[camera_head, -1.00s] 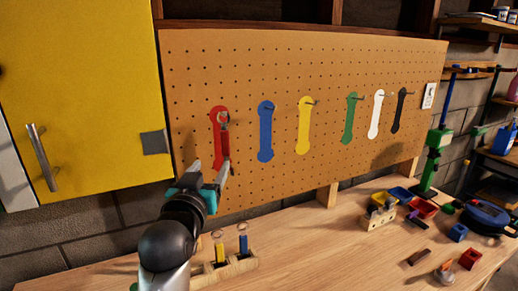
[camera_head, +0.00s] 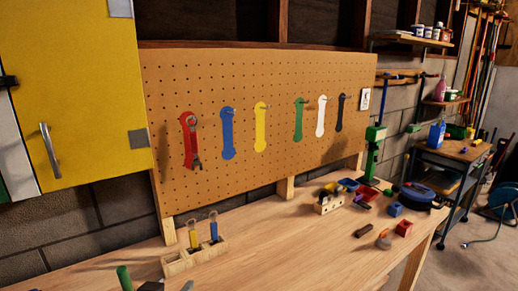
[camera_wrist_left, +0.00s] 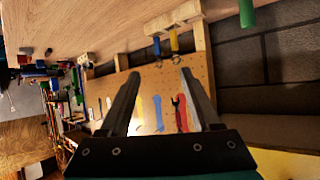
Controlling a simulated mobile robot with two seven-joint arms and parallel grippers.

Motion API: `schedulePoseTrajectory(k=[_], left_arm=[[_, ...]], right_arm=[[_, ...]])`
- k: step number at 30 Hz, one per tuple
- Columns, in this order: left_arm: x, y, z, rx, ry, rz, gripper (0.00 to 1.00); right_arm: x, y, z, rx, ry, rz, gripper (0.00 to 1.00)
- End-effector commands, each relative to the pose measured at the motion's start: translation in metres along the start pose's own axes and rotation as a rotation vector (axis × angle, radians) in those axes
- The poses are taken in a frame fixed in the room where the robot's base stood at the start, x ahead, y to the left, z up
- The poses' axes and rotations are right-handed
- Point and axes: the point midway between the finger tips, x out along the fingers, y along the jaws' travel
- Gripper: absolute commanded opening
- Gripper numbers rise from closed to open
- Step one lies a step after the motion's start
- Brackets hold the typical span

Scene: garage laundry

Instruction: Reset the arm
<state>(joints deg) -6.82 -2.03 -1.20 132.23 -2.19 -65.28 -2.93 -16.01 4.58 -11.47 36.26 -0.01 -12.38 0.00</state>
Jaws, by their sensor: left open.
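My left gripper (camera_wrist_left: 160,76) is open, its two fingers wide apart with nothing between them in the left wrist view. In the head view only small dark parts of the left gripper (camera_head: 168,286) show at the bottom edge, over the workbench. A wrench (camera_head: 194,143) hangs from a peg over the red outline (camera_head: 187,130) on the pegboard (camera_head: 290,85), clear of the gripper. My right gripper is not in view.
A wooden holder (camera_head: 176,265) on the workbench (camera_head: 290,245) holds a yellow-handled and a blue-handled tool. A green cylinder (camera_head: 124,277) stands near the gripper. Small bins and loose pieces lie at the right. A yellow cabinet (camera_head: 80,90) is at the left. The bench middle is clear.

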Motion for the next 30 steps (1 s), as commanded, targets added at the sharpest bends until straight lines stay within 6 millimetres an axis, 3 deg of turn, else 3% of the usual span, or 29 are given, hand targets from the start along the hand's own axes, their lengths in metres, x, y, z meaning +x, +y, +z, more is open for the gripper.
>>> schedulePoseTrajectory(k=[1,3,6,10,15,23,30], left_arm=[[-0.008,0.003,0.034,0.017,-0.092,0.011,0.64],[-0.023,0.007,0.077,0.037,-0.217,0.027,0.64],[-0.047,0.011,0.128,0.060,-0.374,0.049,0.64],[-0.081,0.015,0.179,0.085,-0.547,0.073,0.64],[-0.129,0.018,0.232,0.118,-0.746,0.099,0.64],[-0.077,0.023,0.295,0.117,-0.769,0.102,0.64],[-0.030,0.028,0.382,0.122,-0.804,0.108,0.64]], right_arm=[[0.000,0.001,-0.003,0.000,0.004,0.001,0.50],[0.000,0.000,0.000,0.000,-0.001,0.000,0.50],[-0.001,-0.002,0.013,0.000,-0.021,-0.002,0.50],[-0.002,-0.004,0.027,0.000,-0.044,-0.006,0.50],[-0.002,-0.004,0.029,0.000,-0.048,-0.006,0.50],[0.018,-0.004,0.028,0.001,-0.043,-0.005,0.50],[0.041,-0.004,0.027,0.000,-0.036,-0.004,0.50]])
